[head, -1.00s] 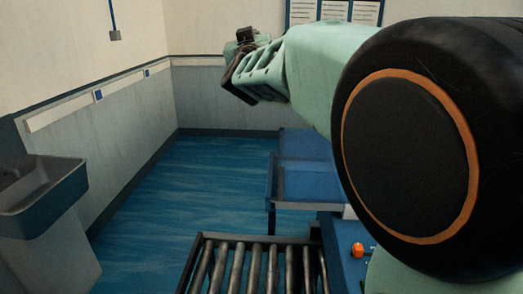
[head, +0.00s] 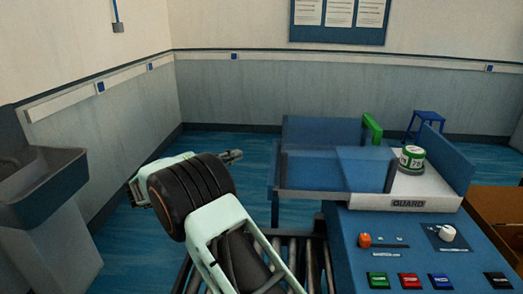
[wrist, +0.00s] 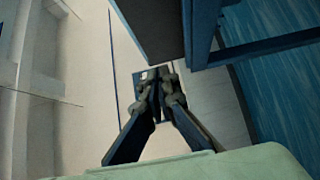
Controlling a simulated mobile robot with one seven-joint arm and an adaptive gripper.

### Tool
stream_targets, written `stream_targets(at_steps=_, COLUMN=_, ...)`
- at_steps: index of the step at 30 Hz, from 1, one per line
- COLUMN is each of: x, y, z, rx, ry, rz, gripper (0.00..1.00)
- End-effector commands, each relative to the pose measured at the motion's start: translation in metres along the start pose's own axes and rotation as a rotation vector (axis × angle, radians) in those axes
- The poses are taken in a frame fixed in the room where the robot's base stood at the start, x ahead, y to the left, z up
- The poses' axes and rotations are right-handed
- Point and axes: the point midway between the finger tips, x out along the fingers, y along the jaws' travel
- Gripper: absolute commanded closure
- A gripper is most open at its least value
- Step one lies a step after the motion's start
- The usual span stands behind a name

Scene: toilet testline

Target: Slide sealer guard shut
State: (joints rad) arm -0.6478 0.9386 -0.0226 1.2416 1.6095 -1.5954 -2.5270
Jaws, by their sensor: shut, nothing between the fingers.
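The sealer's blue guard panels (head: 335,168) stand at the left end of the sealer, left of the white bed (head: 405,188) with its "GUARD" label (head: 408,203). A green handle-like bar (head: 372,128) rises at their back right. The bed right of the panels is uncovered. My gripper (head: 237,156) is left of the panels, apart from them in the head view, with its fingers shut and empty. In the wrist view, the closed fingertips (wrist: 158,78) point past a dark blue panel edge (wrist: 203,35); the depth gap is unclear.
A green-and-white tub (head: 412,158) sits on the bed. The control face (head: 400,255) has an orange knob, a white knob and several buttons. A roller conveyor (head: 315,262) runs under my arm. A sink (head: 40,190) is at left; open floor (head: 125,225) lies between.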

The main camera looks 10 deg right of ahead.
Motion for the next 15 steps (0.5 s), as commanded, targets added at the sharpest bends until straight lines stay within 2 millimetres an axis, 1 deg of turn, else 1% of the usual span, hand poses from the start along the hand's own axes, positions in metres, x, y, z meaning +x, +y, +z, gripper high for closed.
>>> stream_targets(at_steps=2, x=0.005, y=-0.002, z=0.002, rx=-0.009, ry=-0.008, rz=-0.002, gripper=1.00)
stream_targets(at_steps=5, x=0.017, y=-0.001, z=0.002, rx=-0.008, ry=-0.009, rz=-0.001, gripper=1.00)
stream_targets(at_steps=8, x=0.036, y=-0.001, z=0.002, rx=-0.008, ry=-0.009, rz=0.000, gripper=1.00)
stream_targets(at_steps=15, x=0.089, y=0.000, z=0.002, rx=-0.005, ry=-0.008, rz=0.000, gripper=1.00)
